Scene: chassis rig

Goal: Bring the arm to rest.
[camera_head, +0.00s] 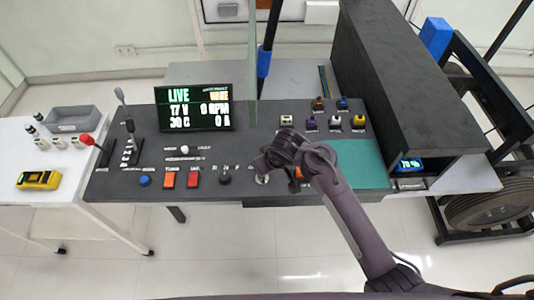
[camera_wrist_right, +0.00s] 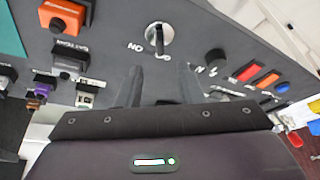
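My right arm (camera_head: 345,210) reaches in from the lower right of the head view and ends over the front of the dark control panel (camera_head: 250,150). My right gripper (camera_head: 262,168) is above the panel near a round key switch (camera_head: 262,180). In the right wrist view, the two fingers of my right gripper (camera_wrist_right: 158,85) stand apart with nothing between them. The key switch (camera_wrist_right: 159,40) lies just beyond the fingertips, apart from them as far as I can tell. My left gripper is not in view.
The panel carries a lit display (camera_head: 194,108), a red button (camera_head: 193,180), an orange button (camera_head: 168,180) and a lever (camera_head: 128,145). A tall dark housing (camera_head: 400,80) stands on the right. A white side table (camera_head: 40,195) holds a yellow meter (camera_head: 39,179) and a grey tray (camera_head: 74,120).

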